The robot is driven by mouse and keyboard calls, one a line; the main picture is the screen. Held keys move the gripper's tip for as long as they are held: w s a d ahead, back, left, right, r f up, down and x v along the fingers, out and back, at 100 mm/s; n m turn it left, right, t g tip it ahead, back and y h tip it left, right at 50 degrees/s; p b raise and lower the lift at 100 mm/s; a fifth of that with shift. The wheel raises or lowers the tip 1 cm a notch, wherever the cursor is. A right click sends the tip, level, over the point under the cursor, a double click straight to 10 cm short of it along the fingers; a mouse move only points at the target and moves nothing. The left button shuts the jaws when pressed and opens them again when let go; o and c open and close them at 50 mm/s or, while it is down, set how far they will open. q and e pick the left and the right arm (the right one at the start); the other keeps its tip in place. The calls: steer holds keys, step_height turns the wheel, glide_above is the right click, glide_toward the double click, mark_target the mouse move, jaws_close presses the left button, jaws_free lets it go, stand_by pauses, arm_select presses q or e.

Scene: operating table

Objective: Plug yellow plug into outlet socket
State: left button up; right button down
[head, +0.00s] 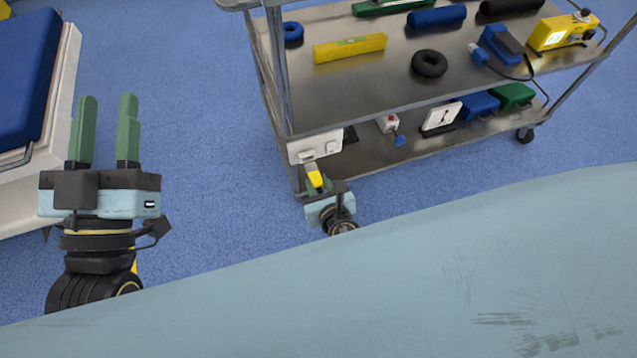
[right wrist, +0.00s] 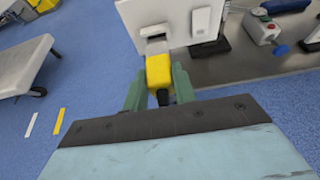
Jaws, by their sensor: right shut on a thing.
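The yellow plug (right wrist: 159,72) is held between the green fingers of my right gripper (right wrist: 157,84), and it also shows in the head view (head: 315,178). A dark cable end leaves its near side. The white outlet box (head: 327,144) is at the near left corner of the cart; in the right wrist view its panel (right wrist: 178,14) is just beyond the plug. The plug's front faces the socket opening (right wrist: 155,38) at the panel's lower left. I cannot tell whether its tip touches or enters it. My left gripper (head: 107,120) is open and empty, far left of the outlet.
A steel cart (head: 375,80) holds a yellow bar (head: 349,48), a black ring (head: 429,64) and a yellow device (head: 563,31). Its lower shelf carries small boxes. A white bed with a blue pad (head: 22,65) stands at left. A pale blue surface (head: 400,280) fills the foreground.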

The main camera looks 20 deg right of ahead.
mark_target(316, 177)
steer(key=shift+w, duration=1.45)
steer(key=shift+w, duration=0.15)
steer(key=c, duration=1.1)
jaws_free()
steer(key=shift+o, duration=0.2)
steer(key=p+v, duration=0.2)
steer(key=v, duration=0.3)
steer(key=shift+s+r, duration=0.1)
steer(key=shift+s, duration=0.15)
arm_select(q)
steer(key=s+a+f+g+y+p, duration=0.1)
steer(key=s+a+f+g+y, duration=0.1)
steer(key=f+g, duration=0.5)
steer(key=s+a+f+g+y+p, duration=0.2)
steer(key=f+g, duration=0.4)
steer(key=f, duration=0.5)
steer(key=shift+s+a+f+n+g+y, duration=0.35)
steer(key=shift+s+a, duration=0.35)
steer(key=shift+s, duration=0.3)
arm_select(e)
steer(key=v, duration=0.8)
